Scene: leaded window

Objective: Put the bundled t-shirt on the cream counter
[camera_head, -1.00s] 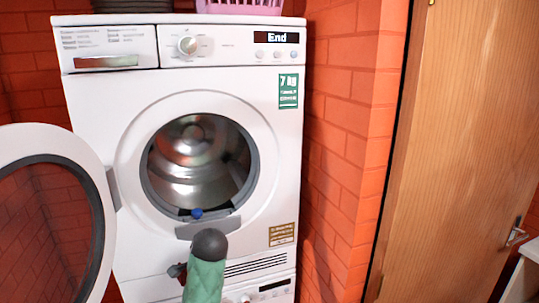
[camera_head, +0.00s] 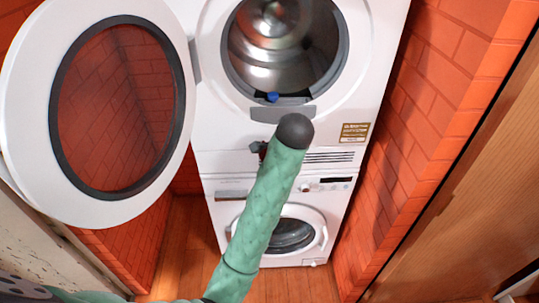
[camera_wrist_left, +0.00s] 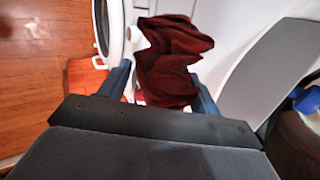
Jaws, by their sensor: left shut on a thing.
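My left gripper (camera_wrist_left: 163,82) is shut on a dark red bundled cloth, the t-shirt (camera_wrist_left: 172,58), in the left wrist view. The cloth is crumpled and bulges up between the two blue fingers. In the head view my green-sleeved left arm reaches up from the lower left to just below the upper machine's drum opening; the gripper and the t-shirt are mostly hidden behind it. I cannot make out the cream counter for certain; a pale edge (camera_head: 519,284) shows at the lower right. My right gripper is not in view.
The upper white machine (camera_head: 380,60) has its round door (camera_head: 28,100) swung open to the left. A small blue thing (camera_head: 272,97) lies at the drum's lower rim. A second machine (camera_head: 225,205) stands below. Brick walls flank them; a wooden door (camera_head: 470,230) is at right.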

